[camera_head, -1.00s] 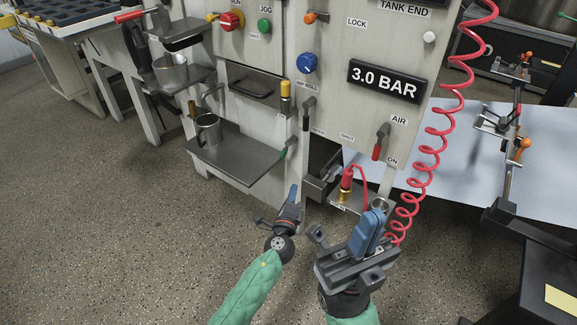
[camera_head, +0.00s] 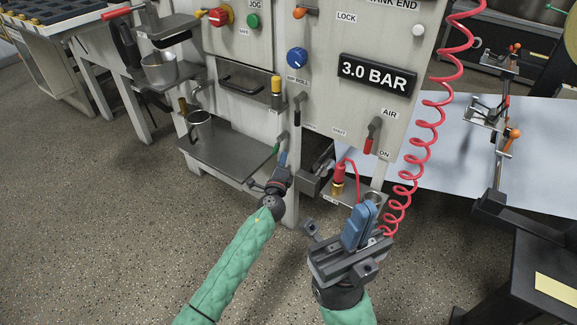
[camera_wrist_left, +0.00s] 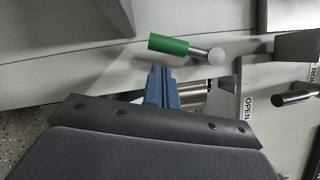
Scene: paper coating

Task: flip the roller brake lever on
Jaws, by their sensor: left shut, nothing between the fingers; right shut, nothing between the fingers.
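My left gripper (camera_head: 283,158) is shut and empty, its blue fingertips close to the machine front, just below the green-handled lever (camera_head: 277,147). In the left wrist view, the shut fingertips (camera_wrist_left: 161,72) are just below the green handle (camera_wrist_left: 170,44), with no clear contact. A black-handled lever (camera_head: 298,103) is above on the panel; a dark lever (camera_wrist_left: 294,97) near an OPEN label shows at the right of the wrist view. No readable label tells which lever is the roller brake. My right gripper (camera_head: 363,212) is shut and empty, in front of the machine.
A red-handled lever (camera_head: 371,137) sits between the AIR and ON labels. A coiled red hose (camera_head: 420,150) hangs right of my right gripper. Floor at the left is clear.

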